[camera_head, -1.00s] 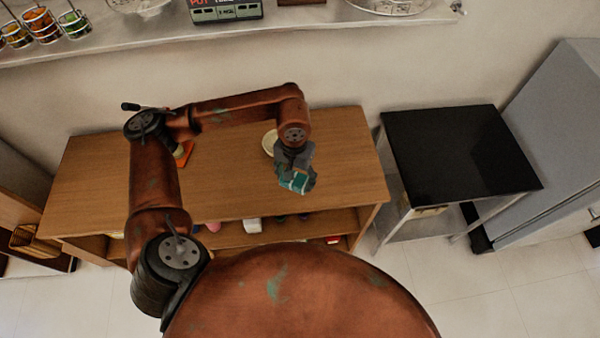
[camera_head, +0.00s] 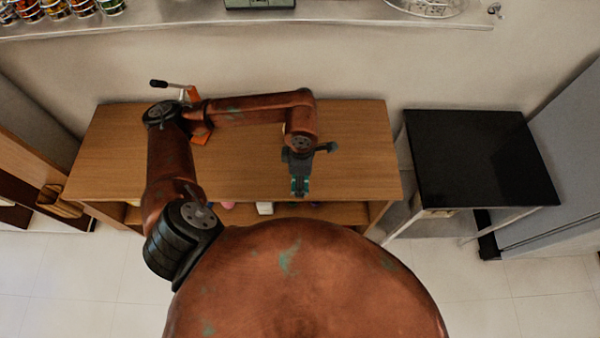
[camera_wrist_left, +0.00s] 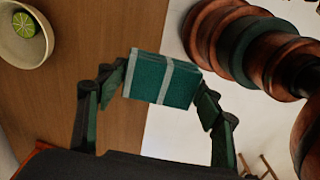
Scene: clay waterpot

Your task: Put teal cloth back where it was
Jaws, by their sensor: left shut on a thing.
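The teal cloth (camera_wrist_left: 160,78) is a folded block with pale stripes, held between the fingertips of my left gripper (camera_wrist_left: 155,95) in the left wrist view. The gripper is shut on it. In the head view my left gripper (camera_head: 300,182) hangs over the front part of the wooden table (camera_head: 350,150), right of its middle. Only a small bit of teal (camera_head: 300,188) shows between the fingers there. The cloth's height above the table is hard to tell. My right gripper is not in view.
A pale bowl (camera_wrist_left: 12,48) with a lime slice (camera_wrist_left: 24,24) stands on the table. An orange thing (camera_head: 202,132) is partly behind my arm. A black-topped stand (camera_head: 475,160) is to the right. Items sit on the shelf below. The table's right end is clear.

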